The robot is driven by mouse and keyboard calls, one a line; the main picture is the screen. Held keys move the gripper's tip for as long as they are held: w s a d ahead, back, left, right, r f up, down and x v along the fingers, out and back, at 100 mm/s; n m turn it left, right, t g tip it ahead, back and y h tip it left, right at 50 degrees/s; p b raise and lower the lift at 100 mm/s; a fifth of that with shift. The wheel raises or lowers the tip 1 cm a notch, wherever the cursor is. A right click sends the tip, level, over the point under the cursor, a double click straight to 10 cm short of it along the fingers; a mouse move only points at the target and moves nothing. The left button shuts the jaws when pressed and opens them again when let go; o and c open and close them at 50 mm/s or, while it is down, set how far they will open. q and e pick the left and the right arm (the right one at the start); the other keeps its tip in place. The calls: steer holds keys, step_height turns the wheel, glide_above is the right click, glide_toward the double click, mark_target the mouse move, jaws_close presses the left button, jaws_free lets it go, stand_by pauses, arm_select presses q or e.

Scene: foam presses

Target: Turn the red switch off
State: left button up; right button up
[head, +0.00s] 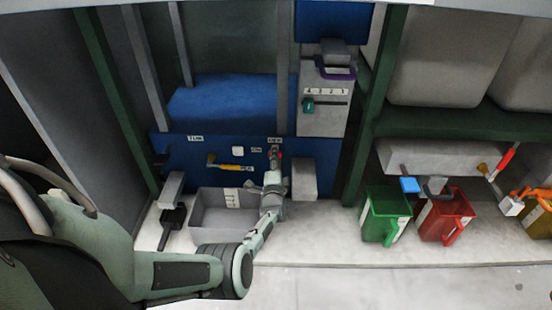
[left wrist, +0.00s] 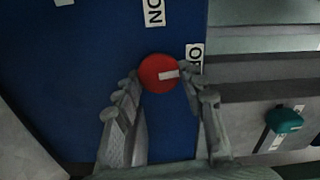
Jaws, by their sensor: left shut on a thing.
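The red switch (left wrist: 158,74) is a round red knob with a white mark on the blue panel (head: 180,150). In the left wrist view the white mark points right, toward a label partly hidden by a fingertip; a label reading "ON" (left wrist: 154,12) is above the knob. My left gripper (left wrist: 160,80) has its fingertips on either side of the knob and is shut on it. In the head view my left gripper (head: 274,160) reaches the panel's right part and covers most of the switch. My right gripper is in neither view.
A yellow-handled lever (head: 230,167) is on the panel left of my gripper. A grey open bin (head: 208,222) stands below the panel. A grey box with a teal handle (head: 309,106) is above right. Green (head: 378,215) and red (head: 436,222) bins stand right.

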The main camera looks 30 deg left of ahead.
arm_select(q)
steer(key=shift+m, duration=0.6)
steer(key=o, duration=1.1)
steer(key=shift+o, duration=0.2)
